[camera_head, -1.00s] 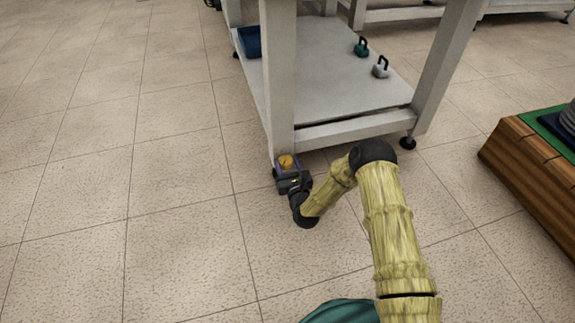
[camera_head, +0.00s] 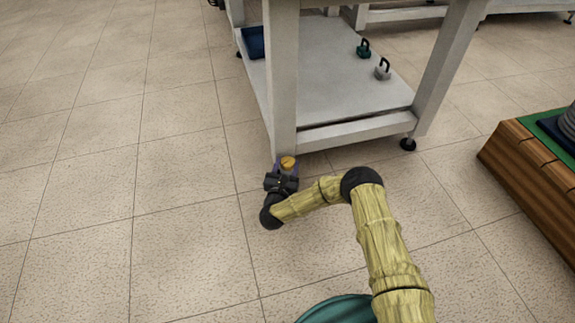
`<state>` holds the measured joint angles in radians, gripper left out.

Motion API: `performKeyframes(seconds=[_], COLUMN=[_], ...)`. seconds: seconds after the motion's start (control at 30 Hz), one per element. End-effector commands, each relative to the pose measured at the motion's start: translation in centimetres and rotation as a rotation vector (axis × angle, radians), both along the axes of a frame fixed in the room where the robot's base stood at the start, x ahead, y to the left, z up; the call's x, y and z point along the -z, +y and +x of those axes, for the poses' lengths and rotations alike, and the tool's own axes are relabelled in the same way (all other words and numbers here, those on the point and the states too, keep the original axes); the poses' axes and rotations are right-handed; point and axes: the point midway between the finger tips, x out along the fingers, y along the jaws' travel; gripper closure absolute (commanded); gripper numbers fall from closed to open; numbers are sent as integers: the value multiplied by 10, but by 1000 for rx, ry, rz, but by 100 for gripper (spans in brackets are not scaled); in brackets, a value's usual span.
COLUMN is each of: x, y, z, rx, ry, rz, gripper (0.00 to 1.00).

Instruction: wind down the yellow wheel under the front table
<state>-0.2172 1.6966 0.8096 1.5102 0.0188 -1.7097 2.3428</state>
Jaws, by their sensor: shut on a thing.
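The front table (camera_head: 285,80) is white, with square legs and a lower shelf. The yellow wheel (camera_head: 288,162) is small and sits low at the foot of its near left leg, close to the floor. My gripper (camera_head: 285,174) is at that wheel, coming from the near side, and is shut on it. The fingers are small in the picture and partly hidden by the dark gripper body, so the exact grip on the rim does not show clearly.
On the lower shelf (camera_head: 340,95) stand a green weight (camera_head: 364,49), a grey weight (camera_head: 382,69) and a blue bin (camera_head: 253,43). A black foot (camera_head: 408,144) is under the right leg. The floor at left is clear.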

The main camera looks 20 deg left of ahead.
Motion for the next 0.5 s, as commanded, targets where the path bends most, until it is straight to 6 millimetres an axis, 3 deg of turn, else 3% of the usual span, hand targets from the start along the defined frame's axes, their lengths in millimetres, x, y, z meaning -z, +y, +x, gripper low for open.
performKeyframes(seconds=[0.5], x=[1], y=[0], z=[-1], rx=[74], ry=[1], rz=[-3], gripper=[73])
